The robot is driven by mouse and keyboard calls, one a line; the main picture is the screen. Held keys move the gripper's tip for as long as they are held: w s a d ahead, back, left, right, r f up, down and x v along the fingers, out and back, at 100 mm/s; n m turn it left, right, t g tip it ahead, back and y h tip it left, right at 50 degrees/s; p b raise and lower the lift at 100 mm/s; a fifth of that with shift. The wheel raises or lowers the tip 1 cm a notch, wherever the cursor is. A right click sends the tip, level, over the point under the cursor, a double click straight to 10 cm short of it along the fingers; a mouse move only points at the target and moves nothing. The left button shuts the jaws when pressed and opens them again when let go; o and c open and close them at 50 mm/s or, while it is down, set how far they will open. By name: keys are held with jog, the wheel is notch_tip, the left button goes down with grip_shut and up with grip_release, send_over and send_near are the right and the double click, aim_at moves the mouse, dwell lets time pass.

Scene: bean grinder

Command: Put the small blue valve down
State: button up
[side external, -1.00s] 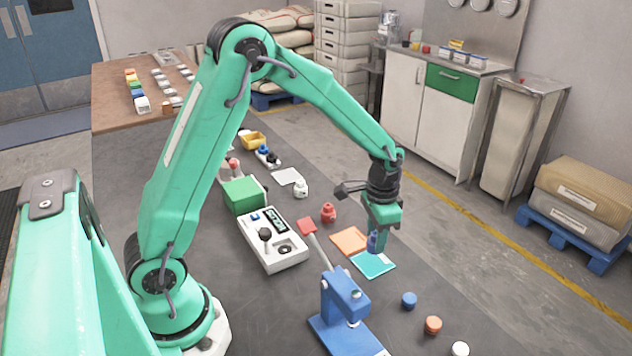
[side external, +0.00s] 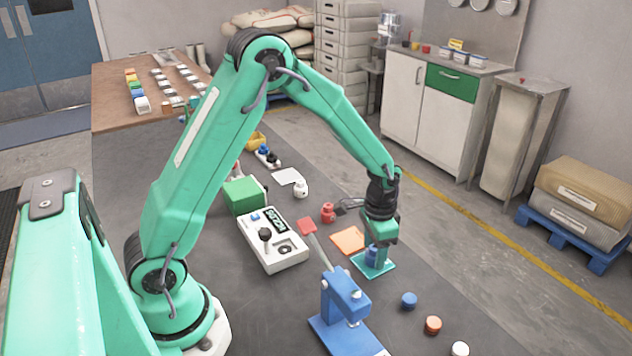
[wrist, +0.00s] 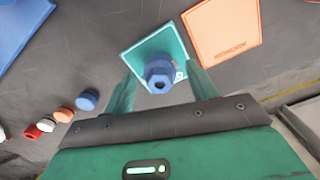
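The small blue valve (side external: 372,257) is on the teal square card (side external: 388,267), upright as far as I can tell. In the wrist view my gripper (wrist: 160,72) is open, with a strip of card visible between each finger and the valve. The fingers partly hide the valve in the side view.
An orange card (side external: 347,240) lies beside the teal one, with a red valve (side external: 327,212) behind. A blue press-like device (side external: 342,297) stands in front. Blue (side external: 408,300), orange (side external: 433,324) and white (side external: 460,348) knobs line the right. A white control box (side external: 273,240) is at left.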

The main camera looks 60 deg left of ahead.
aim_at(373, 248)
jog(key=shift+r, duration=0.1)
notch_tip(373, 248, up, 12)
dwell(1.0)
jog(key=shift+r, duration=0.15)
dwell(0.3)
jog(key=s+r+n+t, duration=0.1)
jog(key=s+r, duration=0.4)
jog(key=s, duration=0.5)
jog(key=s+a+r+n+t, duration=0.1)
jog(key=s+r+t, duration=0.3)
jog(key=s, duration=0.7)
jog(key=shift+a+r+n+t, duration=0.25)
jog(key=shift+r+n+t, duration=0.05)
jog(key=shift+r+n, duration=0.4)
